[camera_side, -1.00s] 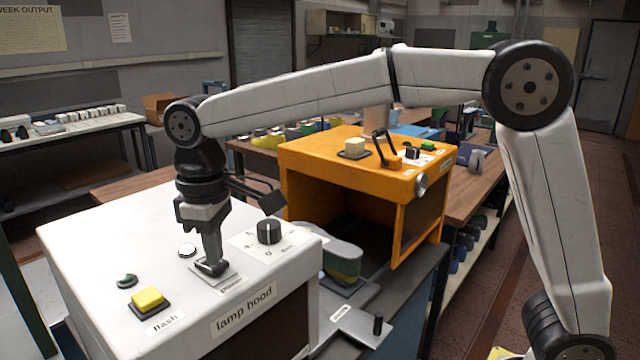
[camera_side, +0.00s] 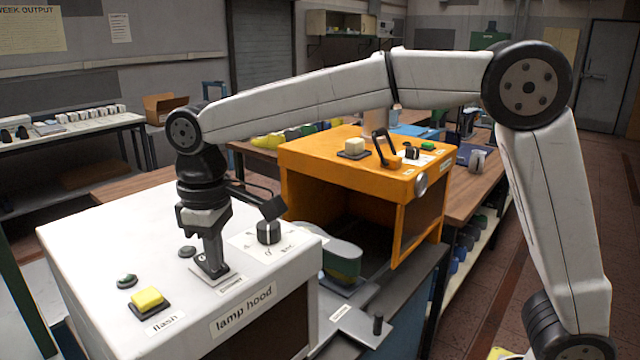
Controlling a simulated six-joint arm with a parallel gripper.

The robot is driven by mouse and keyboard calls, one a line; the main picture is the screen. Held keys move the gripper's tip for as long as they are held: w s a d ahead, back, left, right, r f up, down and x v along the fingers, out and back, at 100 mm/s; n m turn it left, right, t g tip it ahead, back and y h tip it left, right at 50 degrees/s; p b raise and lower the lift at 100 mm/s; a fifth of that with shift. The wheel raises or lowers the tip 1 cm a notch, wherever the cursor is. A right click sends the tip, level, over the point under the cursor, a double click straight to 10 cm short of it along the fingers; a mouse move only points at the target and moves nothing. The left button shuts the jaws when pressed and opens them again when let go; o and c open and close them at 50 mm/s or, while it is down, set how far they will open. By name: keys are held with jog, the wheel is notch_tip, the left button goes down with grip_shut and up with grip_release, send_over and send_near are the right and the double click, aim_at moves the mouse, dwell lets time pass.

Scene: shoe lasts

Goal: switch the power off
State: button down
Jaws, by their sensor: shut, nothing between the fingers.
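The white lamp hood box (camera_side: 110,240) stands at the lower left. My gripper (camera_side: 212,272) is shut and empty, pointing down at a small switch plate (camera_side: 228,279) on its top. The fingertips cover most of the switch, so I cannot tell its position or whether they touch it. A small label (camera_side: 231,286), apparently "power", lies in front of the plate. A round indicator (camera_side: 187,252) just left of the gripper is dark.
The box top also carries a black dial (camera_side: 268,232), a yellow flash button (camera_side: 147,298) and a dark green dome (camera_side: 127,282). An orange box (camera_side: 330,160) with its own raised lever (camera_side: 384,146) stands behind. A tray with a black knob (camera_side: 378,324) juts out in front.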

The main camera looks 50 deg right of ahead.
jog(key=shift+r, duration=3.45)
jog(key=s+d+f+m, duration=0.1)
jog(key=d+f, duration=0.1)
jog(key=s+d+f+m+g, duration=0.1)
jog(key=s+d+f, duration=0.1)
jog(key=d, duration=0.1)
jog(key=s+d+f+m+g, duration=0.1)
jog(key=d+f, duration=0.1)
jog(key=d, duration=0.1)
jog(key=shift+s+d+f+m+h, duration=0.2)
jog(key=shift+s+f+m+h, duration=0.1)
jog(key=shift+s+h, duration=0.1)
jog(key=s+d+f+m+g, duration=0.2)
jog(key=s+d+f+m, duration=0.2)
jog(key=s+d+f, duration=0.55)
notch_tip(320, 180, down, 9)
jog(key=d+n+t, duration=0.1)
jog(key=d+t, duration=0.1)
jog(key=t, duration=0.4)
jog(key=shift+w+r+n+t+y, duration=0.2)
jog(key=shift+w+n+t+y, duration=0.1)
jog(key=shift+y, duration=0.1)
